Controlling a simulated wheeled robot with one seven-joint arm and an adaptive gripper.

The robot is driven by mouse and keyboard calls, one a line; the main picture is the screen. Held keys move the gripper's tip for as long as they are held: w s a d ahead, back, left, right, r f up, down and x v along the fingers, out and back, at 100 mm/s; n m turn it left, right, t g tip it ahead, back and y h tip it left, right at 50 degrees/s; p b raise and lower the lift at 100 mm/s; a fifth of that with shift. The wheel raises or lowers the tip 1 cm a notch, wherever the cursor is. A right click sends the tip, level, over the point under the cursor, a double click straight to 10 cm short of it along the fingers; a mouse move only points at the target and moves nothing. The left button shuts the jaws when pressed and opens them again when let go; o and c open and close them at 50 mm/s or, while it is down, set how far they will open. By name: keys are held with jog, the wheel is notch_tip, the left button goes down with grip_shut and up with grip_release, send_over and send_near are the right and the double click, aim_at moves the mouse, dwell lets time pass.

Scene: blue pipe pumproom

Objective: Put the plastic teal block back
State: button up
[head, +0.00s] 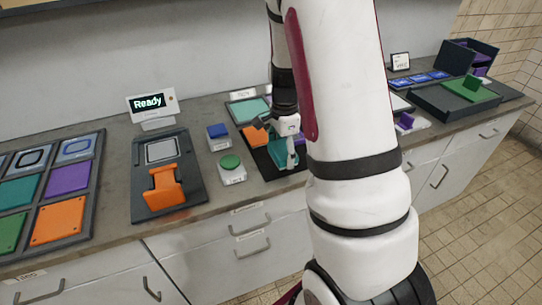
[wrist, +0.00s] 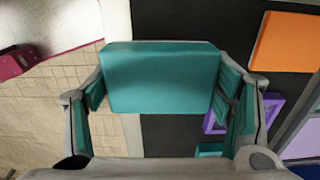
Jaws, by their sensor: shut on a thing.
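The teal block (wrist: 160,75) fills the middle of the wrist view, between the two fingers of my gripper (wrist: 165,92). My gripper is shut on it. In the head view my gripper (head: 289,150) is over a black tray (head: 262,163), and the teal block (head: 278,152) shows beside the fingers. I cannot tell whether the block touches the tray. In the wrist view an orange block (wrist: 285,42) and a purple frame-like piece (wrist: 215,122) lie on the dark surface. Part of another teal piece (wrist: 208,150) shows low, behind the gripper.
On the left, a dark rack (head: 98,190) holds teal, purple, orange and green panels. A fixture with an orange clamp (head: 165,190) stands beside a "Ready" display (head: 150,104). Blue (head: 218,131) and green (head: 231,162) buttons are near the tray. A green piece (head: 470,90) lies right.

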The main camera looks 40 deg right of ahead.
aim_at(272, 163)
jog(key=w, duration=0.2)
jog(key=w+a, duration=0.1)
jog(key=shift+w+f, duration=0.25)
jog(key=shift+w, duration=0.1)
jog(key=shift+f, duration=1.65)
jog(key=shift+f, duration=0.2)
jog(key=o, duration=1.3)
jog(key=shift+o, duration=0.2)
jog(key=shift+r, duration=0.15)
